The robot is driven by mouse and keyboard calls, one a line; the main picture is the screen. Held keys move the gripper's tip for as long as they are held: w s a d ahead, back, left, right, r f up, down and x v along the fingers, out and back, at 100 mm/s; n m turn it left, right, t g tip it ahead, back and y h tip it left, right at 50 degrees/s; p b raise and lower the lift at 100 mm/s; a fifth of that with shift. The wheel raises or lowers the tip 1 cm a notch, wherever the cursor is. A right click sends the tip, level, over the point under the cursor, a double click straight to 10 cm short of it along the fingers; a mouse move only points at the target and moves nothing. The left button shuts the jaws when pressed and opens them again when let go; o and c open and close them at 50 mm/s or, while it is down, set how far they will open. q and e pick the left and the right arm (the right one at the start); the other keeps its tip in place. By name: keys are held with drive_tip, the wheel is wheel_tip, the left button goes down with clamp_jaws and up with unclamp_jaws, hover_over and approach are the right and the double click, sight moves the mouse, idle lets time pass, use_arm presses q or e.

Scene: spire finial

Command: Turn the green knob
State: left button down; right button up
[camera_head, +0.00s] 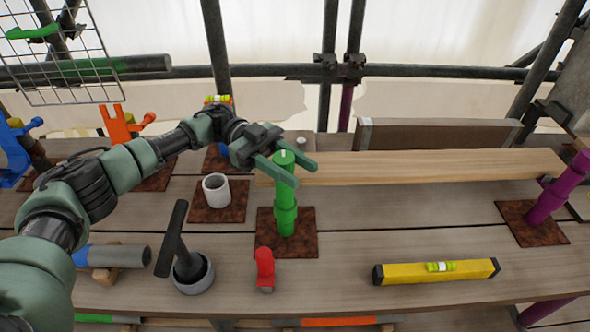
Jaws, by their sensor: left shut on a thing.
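The green knob (284,158), with a small white mark on its top, forms the upper end of an upright green post (286,212). The post stands on a rusty brown square plate (302,243) on the plank deck. My left gripper (306,174) reaches in from the left, its two green fingers on either side of the knob. It is shut on the knob, and the near finger hides part of it. My right gripper is not in view.
A white cup (216,190) and a black-handled tool in a grey pot (190,279) stand left of the post. A red object (264,268) is in front. A long plank (430,166) lies behind. A yellow spirit level (408,273) and purple post (551,198) are right.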

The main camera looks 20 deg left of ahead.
use_arm(q)
drive_tip(key=shift+r, duration=0.1)
drive_tip(key=c, duration=0.9)
unclamp_jaws()
drive_tip(key=shift+d, duration=0.1)
drive_tip(key=shift+w+a, duration=0.15)
drive_tip(key=shift+a, duration=0.15)
drive_tip(key=b+v, duration=0.3)
drive_tip(key=v, duration=0.4)
